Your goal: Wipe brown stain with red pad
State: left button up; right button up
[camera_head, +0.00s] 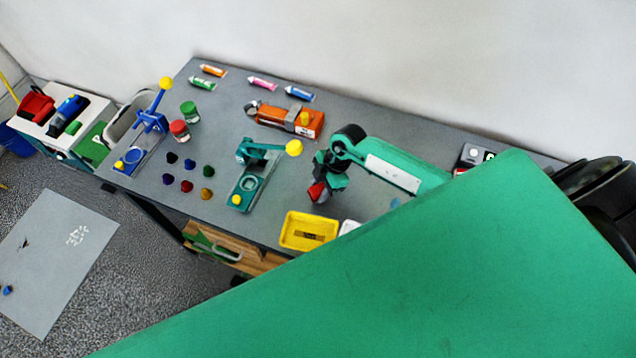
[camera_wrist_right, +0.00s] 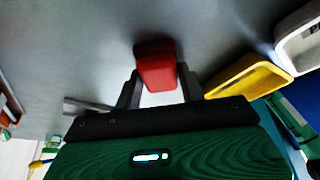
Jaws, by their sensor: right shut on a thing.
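My right gripper (camera_head: 322,182) is shut on a red pad (camera_head: 317,192) above the grey table, just behind the yellow tray. In the right wrist view the red pad (camera_wrist_right: 156,66) sits between the two dark fingers. I cannot make out a clear brown stain on the table in either view. A small ochre-brown piece (camera_head: 207,195) lies at the front of a group of several small coloured pieces, left of the green press. My left gripper is not in view.
A yellow tray (camera_head: 291,231) with a dark item inside stands at the table's front edge, with a white tray (camera_head: 348,227) beside it. A green press (camera_head: 249,178), blue press (camera_head: 143,140) and orange device (camera_head: 290,118) stand farther left. Table between press and gripper is bare.

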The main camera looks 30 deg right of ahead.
jog(key=shift+w+d+f, duration=0.1)
jog(key=shift+w+d, duration=0.7)
jog(key=shift+d, duration=0.1)
notch_tip(320, 180, up, 5)
jog(key=p, duration=0.4)
jog(key=shift+f, duration=0.15)
jog(key=shift+r+p, duration=0.6)
jog(key=shift+r, duration=0.1)
jog(key=shift+r, duration=1.45)
